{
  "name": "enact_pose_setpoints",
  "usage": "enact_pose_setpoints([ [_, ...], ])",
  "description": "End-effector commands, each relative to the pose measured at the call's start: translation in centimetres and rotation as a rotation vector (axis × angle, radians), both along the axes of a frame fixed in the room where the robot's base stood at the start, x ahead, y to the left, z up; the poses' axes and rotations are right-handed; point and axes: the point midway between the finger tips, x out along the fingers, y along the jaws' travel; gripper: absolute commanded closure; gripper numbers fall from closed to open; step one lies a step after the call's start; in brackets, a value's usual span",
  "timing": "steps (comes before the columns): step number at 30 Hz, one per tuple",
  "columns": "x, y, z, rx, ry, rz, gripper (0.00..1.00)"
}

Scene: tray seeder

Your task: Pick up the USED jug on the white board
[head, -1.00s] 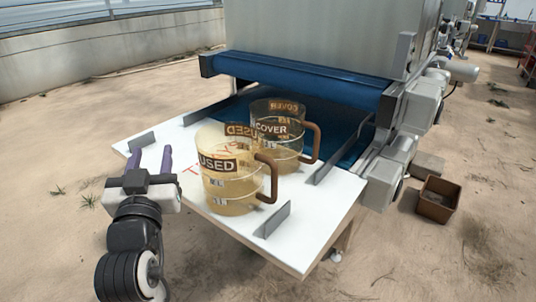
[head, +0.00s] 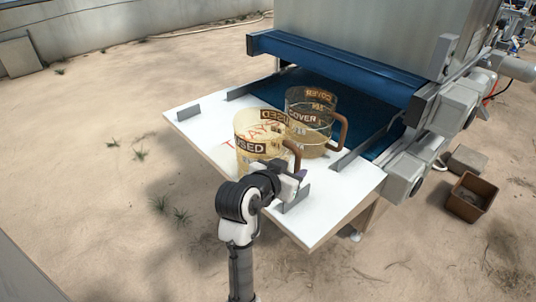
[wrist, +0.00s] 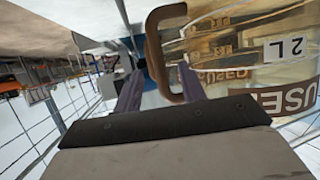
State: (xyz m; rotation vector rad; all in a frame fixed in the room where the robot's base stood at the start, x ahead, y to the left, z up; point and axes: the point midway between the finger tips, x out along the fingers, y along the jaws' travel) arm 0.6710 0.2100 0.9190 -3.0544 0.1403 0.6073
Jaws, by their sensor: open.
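The USED jug (head: 256,146) stands on the white board (head: 205,122). It is a clear, yellowish jug with a brown handle, and its lower part is partly hidden by my arm in the head view. My gripper (head: 292,172) is at the handle's side of the jug.
The COVER jug (head: 310,128) stands just behind, near the blue conveyor belt (head: 270,92). Low grey metal guides (head: 297,197) stand on the board. A brown pot (head: 470,196) sits on the ground at right. The board's left part is clear.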

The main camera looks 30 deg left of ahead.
Motion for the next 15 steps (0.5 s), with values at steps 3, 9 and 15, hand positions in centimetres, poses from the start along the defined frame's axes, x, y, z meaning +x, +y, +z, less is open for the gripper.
enact_pose_setpoints([
  [3,0.7,-0.1,-0.2,-0.001,0.001,0.0,0.59],
  [9,3.4,-0.3,-0.6,-0.002,0.003,0.0,0.59],
  [15,5.2,-0.5,-1.7,0.0,0.002,0.001,0.59],
])
